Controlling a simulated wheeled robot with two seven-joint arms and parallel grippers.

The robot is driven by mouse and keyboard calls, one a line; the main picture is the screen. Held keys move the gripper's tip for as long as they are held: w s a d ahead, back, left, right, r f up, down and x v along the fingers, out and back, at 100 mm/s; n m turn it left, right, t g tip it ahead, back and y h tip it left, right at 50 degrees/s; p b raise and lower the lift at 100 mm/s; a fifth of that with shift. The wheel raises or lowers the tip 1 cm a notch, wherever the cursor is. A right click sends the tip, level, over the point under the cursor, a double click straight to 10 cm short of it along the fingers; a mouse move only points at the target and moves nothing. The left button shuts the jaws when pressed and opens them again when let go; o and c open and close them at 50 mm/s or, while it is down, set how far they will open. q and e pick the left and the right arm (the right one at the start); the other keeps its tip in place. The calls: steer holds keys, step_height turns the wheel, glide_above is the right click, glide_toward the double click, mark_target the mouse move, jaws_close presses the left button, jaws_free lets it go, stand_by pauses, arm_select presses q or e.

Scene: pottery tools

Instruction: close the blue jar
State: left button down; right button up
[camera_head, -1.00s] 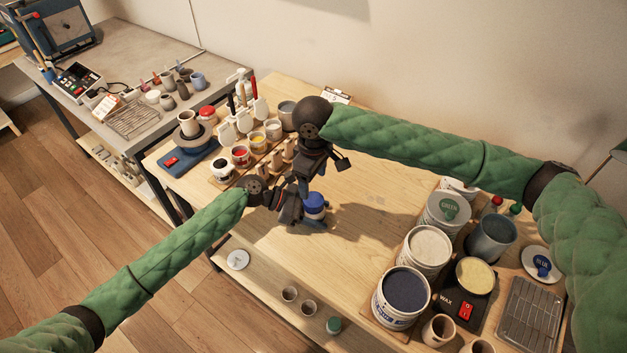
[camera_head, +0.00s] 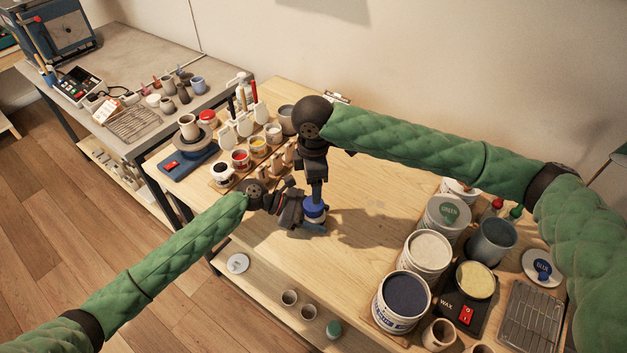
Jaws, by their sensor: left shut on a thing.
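A small jar with a blue top and a pale band (camera_head: 315,212) is upright near the table's front edge. My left gripper (camera_head: 312,224) comes in from the left and is shut on the jar's lower body, which its fingers mostly hide. My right gripper (camera_head: 317,196) points down from above, at the jar's blue top, and overlaps it. Whether its fingers grip the top is not clear. The join between top and jar is too small and covered to judge.
Small paint pots (camera_head: 240,160) and brushes stand on the left. Large buckets, one with dark blue contents (camera_head: 404,295), a wax pot (camera_head: 475,278), a lid marked BLUE (camera_head: 542,266) and a wire rack (camera_head: 531,312) fill the right. The table's middle (camera_head: 365,215) is clear.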

mark_target(314, 213)
steer(key=shift+f, duration=4)
steer(key=c, duration=1)
steer(key=m, duration=0.6)
steer(key=shift+m, duration=0.3)
steer(key=o, duration=1.1)
